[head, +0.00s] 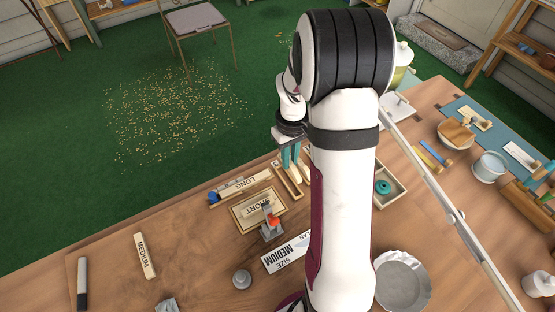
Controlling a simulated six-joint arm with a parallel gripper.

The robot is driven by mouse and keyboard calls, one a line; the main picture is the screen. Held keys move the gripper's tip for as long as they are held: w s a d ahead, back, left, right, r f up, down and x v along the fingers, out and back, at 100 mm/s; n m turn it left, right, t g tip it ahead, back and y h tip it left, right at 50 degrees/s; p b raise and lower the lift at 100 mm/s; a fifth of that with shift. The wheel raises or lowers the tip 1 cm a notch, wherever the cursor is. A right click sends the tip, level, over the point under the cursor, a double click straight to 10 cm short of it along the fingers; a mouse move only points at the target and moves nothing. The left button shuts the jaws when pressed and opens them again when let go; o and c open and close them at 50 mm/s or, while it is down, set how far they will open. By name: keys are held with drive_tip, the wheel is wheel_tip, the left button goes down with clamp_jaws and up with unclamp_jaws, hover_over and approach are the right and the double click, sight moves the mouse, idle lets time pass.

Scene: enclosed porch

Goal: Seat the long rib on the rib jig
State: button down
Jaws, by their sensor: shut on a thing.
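My gripper (291,161), with teal fingers, is beyond the wooden boards and partly hidden by my arm. It is shut on a pale wooden strip, mostly hidden; I cannot read a label on it. A wooden strip marked LONG (240,186) lies at the table's far edge, left of my gripper. Nearer is a wooden board marked SHORT (242,222), with a grey and orange-red clamp (271,223) at its front. A block marked MEDIUM (145,256) lies apart at the left. I cannot tell which piece is the rib jig.
A card reading SIZE PLAN MEDIUM (286,251) and a grey round weight (241,279) are near the board. A fluted metal bowl (402,281) and a tray with a teal piece (390,178) stand right of my arm.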

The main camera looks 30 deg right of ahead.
sight(289, 170)
drive_tip(key=shift+f, duration=2.5)
drive_tip(key=shift+f, duration=0.9)
drive_tip(key=c, duration=0.8)
unclamp_jaws()
drive_tip(key=shift+o, duration=0.2)
drive_tip(key=o, duration=0.6)
drive_tip(key=shift+r, duration=0.15)
drive_tip(key=shift+r, duration=3.4)
